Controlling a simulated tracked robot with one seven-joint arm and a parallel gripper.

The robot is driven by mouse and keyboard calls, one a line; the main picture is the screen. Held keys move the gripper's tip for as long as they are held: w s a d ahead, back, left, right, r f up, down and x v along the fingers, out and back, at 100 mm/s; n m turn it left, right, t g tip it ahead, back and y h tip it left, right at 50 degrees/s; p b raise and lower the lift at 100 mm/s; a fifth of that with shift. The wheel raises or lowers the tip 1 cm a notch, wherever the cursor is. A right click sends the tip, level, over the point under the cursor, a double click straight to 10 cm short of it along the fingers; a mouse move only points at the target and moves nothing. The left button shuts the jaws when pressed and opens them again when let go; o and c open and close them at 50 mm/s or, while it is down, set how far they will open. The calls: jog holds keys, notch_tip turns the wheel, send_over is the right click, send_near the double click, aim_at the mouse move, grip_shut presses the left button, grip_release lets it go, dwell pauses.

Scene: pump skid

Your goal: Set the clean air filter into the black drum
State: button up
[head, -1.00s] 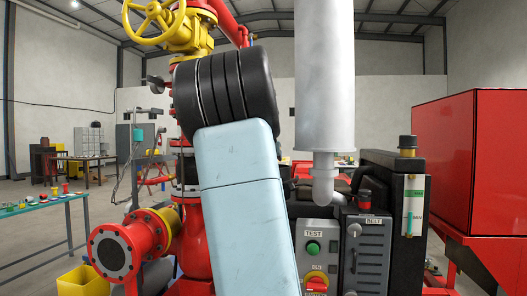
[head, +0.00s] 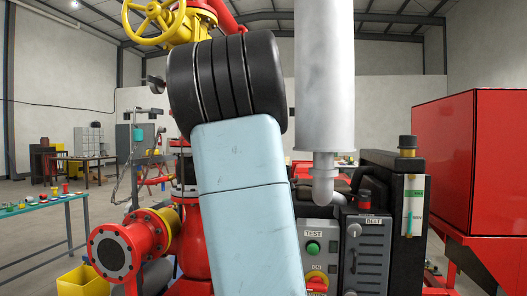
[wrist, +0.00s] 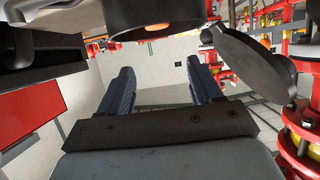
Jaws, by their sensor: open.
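In the wrist view my gripper (wrist: 160,76) has its two dark blue fingers spread wide, with nothing between them. Beyond and above the fingers in that picture is a black round housing (wrist: 150,12), which looks like the black drum. A small orange patch shows in its underside; I cannot tell whether that is part of a filter. A flat dark round plate (wrist: 252,65), like a lid, stands beside the drum to the right. I cannot make out the clean air filter for certain in either view. In the head view my own arm hides the gripper and the drum.
A grey vertical cylinder (head: 324,80) stands close right of my arm. Below it are a control box (head: 317,255) and a black tank (head: 395,175). A red cabinet (head: 475,160) is at right. A yellow handwheel (head: 153,22) and red pipework (head: 120,250) are at left.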

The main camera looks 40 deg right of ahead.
jog(key=shift+v, duration=2.25)
